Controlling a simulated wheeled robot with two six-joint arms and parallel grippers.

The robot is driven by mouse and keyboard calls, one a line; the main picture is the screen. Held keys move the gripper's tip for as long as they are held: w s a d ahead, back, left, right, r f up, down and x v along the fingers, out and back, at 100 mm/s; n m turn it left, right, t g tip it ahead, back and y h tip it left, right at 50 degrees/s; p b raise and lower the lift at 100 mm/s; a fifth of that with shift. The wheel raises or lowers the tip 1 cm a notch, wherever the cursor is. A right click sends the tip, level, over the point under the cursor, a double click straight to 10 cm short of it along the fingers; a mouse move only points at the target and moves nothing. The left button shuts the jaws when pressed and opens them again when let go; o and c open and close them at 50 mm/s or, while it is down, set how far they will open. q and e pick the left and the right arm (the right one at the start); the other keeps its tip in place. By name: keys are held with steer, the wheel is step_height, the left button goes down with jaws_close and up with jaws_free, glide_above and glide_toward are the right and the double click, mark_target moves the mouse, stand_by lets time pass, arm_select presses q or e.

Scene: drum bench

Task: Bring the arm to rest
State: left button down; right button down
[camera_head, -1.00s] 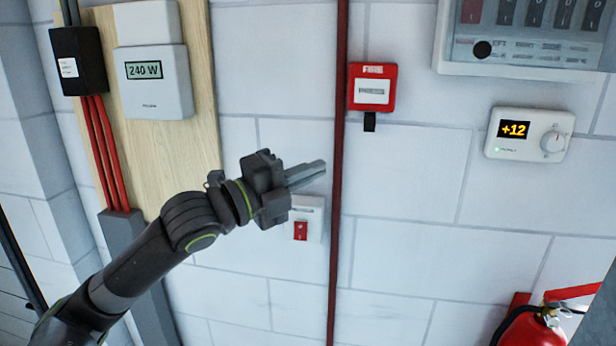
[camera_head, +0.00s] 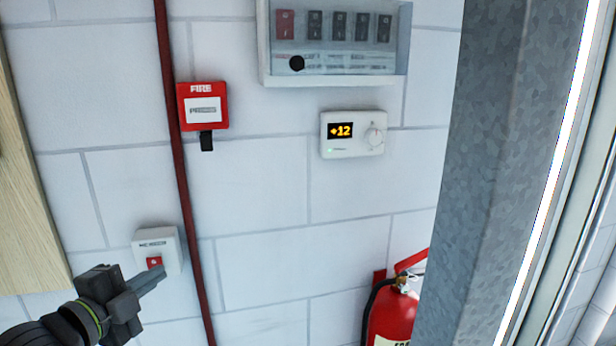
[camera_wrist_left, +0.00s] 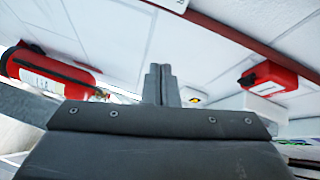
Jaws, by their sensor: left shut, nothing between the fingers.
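My left gripper (camera_head: 146,281) is at the lower left of the head view, in front of the white wall. Its fingers are together with nothing between them. The fingertips appear just below and in front of a white wall switch with a red rocker (camera_head: 158,240); I cannot tell whether they touch it. In the left wrist view the shut fingers (camera_wrist_left: 160,84) point up from the middle of the picture. My right gripper is in neither view.
A dark red pipe (camera_head: 180,170) runs down the wall. A red fire call point (camera_head: 203,92), a breaker box (camera_head: 335,72), a thermostat (camera_head: 338,150) and a fire extinguisher (camera_head: 392,318) are on the wall. A grey metal post (camera_head: 470,180) stands at right. The wall between is clear.

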arm_select(q)
steer(key=s+a+f+n+g+y, duration=0.25)
steer(key=s+f+n, duration=0.25)
steer(key=f, duration=0.6)
steer(key=s+a+f+n+g+y, duration=0.1)
steer(key=s+f+n+g+y, duration=0.2)
steer(key=s+f+n, duration=0.55)
steer(key=s+f+n+g+y, duration=0.2)
steer(key=s+f+n+g, duration=0.45)
steer(key=s+f, duration=0.75)
step_height(320, 180, down, 25)
steer(key=s+a+g, duration=0.1)
steer(key=s+g, duration=0.1)
steer(key=s+d+f+h, duration=0.1)
steer(key=s+f, duration=1.3)
steer(key=shift+s+f+m+g, duration=0.2)
steer(key=shift+f+m+g, duration=0.1)
